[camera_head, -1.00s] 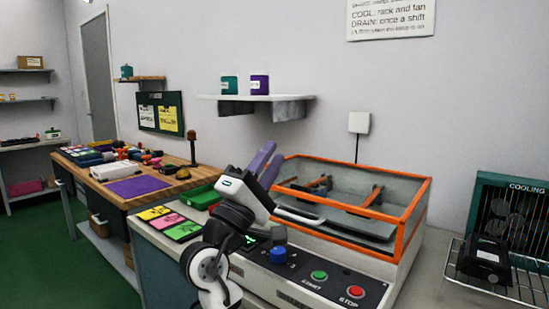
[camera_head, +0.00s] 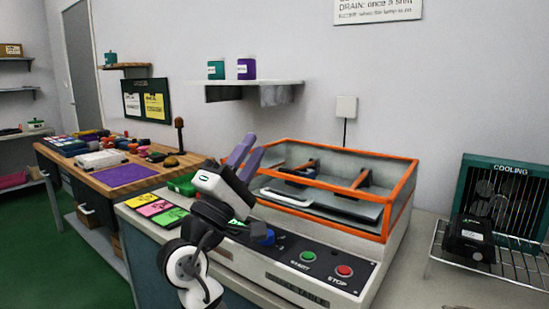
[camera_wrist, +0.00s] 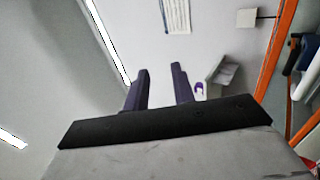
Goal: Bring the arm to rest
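My gripper (camera_head: 250,146) is raised in front of the orange-framed tank and points up. Its two purple fingers stand apart with nothing between them. In the wrist view the fingers (camera_wrist: 160,82) also show apart and empty, with wall and ceiling beyond. My arm covers part of the control panel and part of the bench edge in the head view.
The orange-framed tank (camera_head: 397,203) stands close behind my gripper, with START (camera_head: 308,257) and STOP (camera_head: 344,271) buttons in front. A wall shelf (camera_head: 285,83) holds two jars. A cooling rack (camera_head: 510,266) with a black unit (camera_head: 468,240) is at right. Open floor lies left.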

